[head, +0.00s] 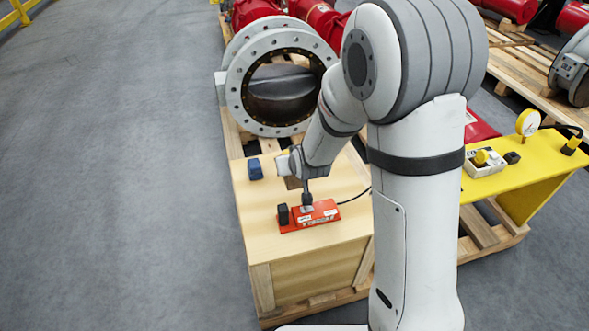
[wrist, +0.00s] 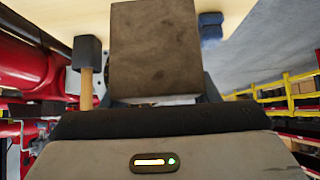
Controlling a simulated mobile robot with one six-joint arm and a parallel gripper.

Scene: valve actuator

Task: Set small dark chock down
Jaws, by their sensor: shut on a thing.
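The small dark chock (wrist: 155,48) is a brown-grey block with scuffed faces, large in the middle of the wrist view. My gripper (wrist: 163,92) is shut on it, with parts of the fingers showing at its two sides. In the head view my gripper (head: 294,172) is low over the top of the pale wooden crate (head: 262,218), and the chock (head: 292,184) shows as a small brown patch beneath it, partly hidden. I cannot tell whether the chock touches the crate top.
A red device (head: 322,215) with a cable and a black block (head: 283,214) sit toward the crate's front. A blue block (head: 255,169) is at its left edge. A flanged valve (head: 272,85) stands behind, and a yellow bench (head: 520,178) is at right. Floor at left is clear.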

